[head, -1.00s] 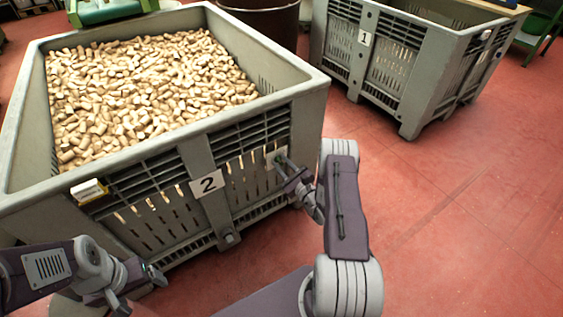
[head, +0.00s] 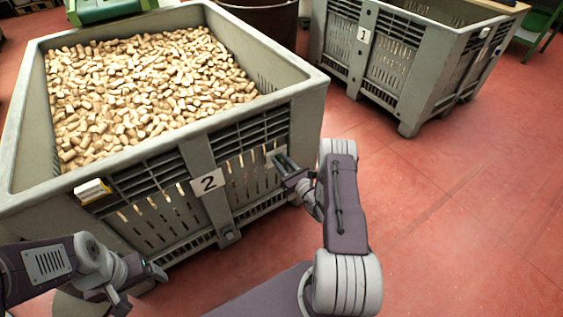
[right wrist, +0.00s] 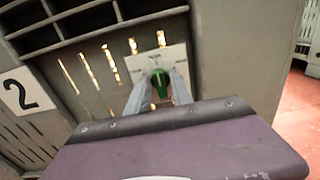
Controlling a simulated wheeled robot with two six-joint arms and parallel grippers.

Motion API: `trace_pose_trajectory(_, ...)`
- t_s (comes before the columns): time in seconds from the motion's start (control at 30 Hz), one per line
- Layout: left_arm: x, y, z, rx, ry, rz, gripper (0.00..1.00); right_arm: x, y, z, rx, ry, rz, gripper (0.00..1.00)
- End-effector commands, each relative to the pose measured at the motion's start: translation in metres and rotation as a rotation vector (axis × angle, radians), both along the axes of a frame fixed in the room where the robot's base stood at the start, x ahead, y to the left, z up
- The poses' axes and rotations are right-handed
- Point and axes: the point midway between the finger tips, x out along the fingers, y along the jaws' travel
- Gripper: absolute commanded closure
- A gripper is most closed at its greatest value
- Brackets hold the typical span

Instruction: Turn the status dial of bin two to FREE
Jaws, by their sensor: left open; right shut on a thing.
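Bin two is a large grey crate (head: 100,240) full of corks, with a white plate marked 2 (head: 208,183) on its front. Its status dial has a pale plate (head: 271,157) right of the number; this plate also shows in the right wrist view (right wrist: 179,56). A green knob (right wrist: 159,80) sits on the plate, roughly upright, its lower part between my fingers. The plate's lettering is too small to read. My right gripper (head: 283,166) is shut on the knob; it also shows in the right wrist view (right wrist: 160,93). My left gripper (head: 140,284) is open and empty, low before the bin's left part.
A second grey bin, marked 1 (head: 400,92), stands at the back right. A white and yellow tag (head: 92,191) is on bin two's front at the left. A brown tub (head: 262,22) stands behind. The red floor (head: 450,210) at right is clear.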

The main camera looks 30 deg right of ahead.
Motion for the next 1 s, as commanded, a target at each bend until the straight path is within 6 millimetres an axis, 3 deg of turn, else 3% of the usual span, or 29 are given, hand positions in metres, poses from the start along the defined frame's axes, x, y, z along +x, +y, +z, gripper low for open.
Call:
trace_pose_trajectory(0.2,0.0,0.0,0.0,0.0,0.0,0.0,0.21,-0.001,0.0,-0.001,0.001,0.004,0.0,1.0)
trace_pose_trajectory(0.23,0.0,0.0,0.0,0.0,0.0,0.0,0.21,-0.001,0.0,-0.001,0.001,0.004,0.0,0.67)
trace_pose_trajectory(0.27,0.0,0.0,0.0,0.0,0.0,0.0,0.21,-0.001,0.0,-0.001,0.001,0.004,0.0,0.65)
trace_pose_trajectory(0.6,0.0,0.0,0.003,0.0,0.0,0.0,0.21,-0.006,-0.001,0.0,0.002,0.003,-0.001,0.65)
trace_pose_trajectory(1.0,0.0,0.0,0.031,0.0,0.0,0.0,0.21,-0.083,-0.007,0.001,0.003,0.004,-0.004,0.65)
